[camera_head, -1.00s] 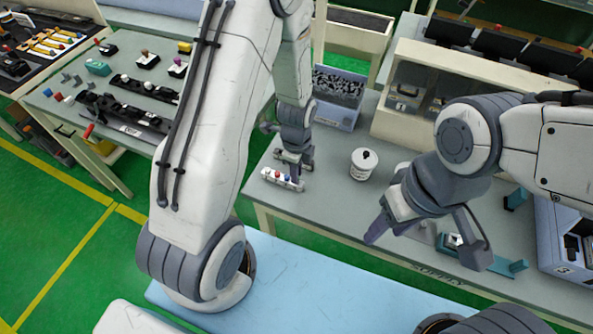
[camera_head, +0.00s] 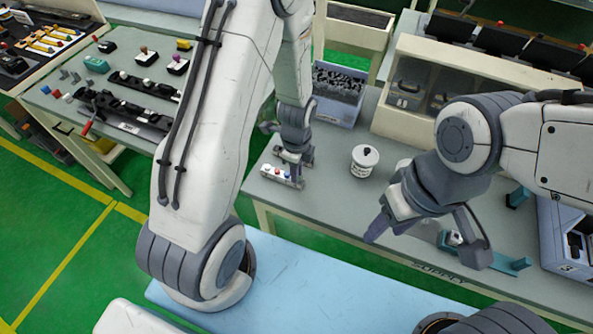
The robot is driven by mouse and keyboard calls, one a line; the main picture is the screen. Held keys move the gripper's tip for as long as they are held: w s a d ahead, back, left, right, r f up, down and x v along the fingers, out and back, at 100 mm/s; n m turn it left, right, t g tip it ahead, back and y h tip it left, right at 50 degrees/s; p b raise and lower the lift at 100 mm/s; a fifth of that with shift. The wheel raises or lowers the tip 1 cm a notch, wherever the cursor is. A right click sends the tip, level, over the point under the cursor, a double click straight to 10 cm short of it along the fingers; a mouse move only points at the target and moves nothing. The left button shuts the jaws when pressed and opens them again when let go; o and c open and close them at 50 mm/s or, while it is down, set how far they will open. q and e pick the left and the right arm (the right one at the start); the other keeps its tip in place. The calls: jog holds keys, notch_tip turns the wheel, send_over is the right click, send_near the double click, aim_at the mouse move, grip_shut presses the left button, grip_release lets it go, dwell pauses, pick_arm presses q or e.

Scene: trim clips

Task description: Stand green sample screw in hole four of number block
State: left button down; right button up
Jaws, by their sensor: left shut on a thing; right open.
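I cannot make out a green sample screw in this view, nor which hole the gripper is over. My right gripper (camera_head: 425,235) is open, its fingers wide apart, above the right part of the table.
A white lidded canister (camera_head: 363,164) stands right of the block. A blue-grey bin (camera_head: 338,98) is behind it. A teal fixture (camera_head: 500,262) lies near the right gripper, and a blue case (camera_head: 570,245) stands at far right. A side table (camera_head: 60,112) holds racks.

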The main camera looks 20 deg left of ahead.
pick_arm(q)
jog(key=c, duration=0.7)
grip_release()
jog(key=shift+c, duration=0.2)
jog(key=shift+r, duration=0.1)
notch_tip(320, 180, up, 10)
jog(key=b, duration=0.1)
jog(key=shift+r, duration=0.15)
jog(key=s+d+r+n, duration=0.4)
jog(key=s+d+n, duration=0.1)
jog(key=s, duration=0.4)
jog(key=s+d+r+n+h+b, duration=0.1)
jog(key=s+d+r+n, duration=0.4)
jog(key=s, duration=0.4)
jog(key=shift+d+r+n, duration=0.25)
jog(key=shift+d+n, duration=0.35)
jog(key=shift+d, duration=0.65)
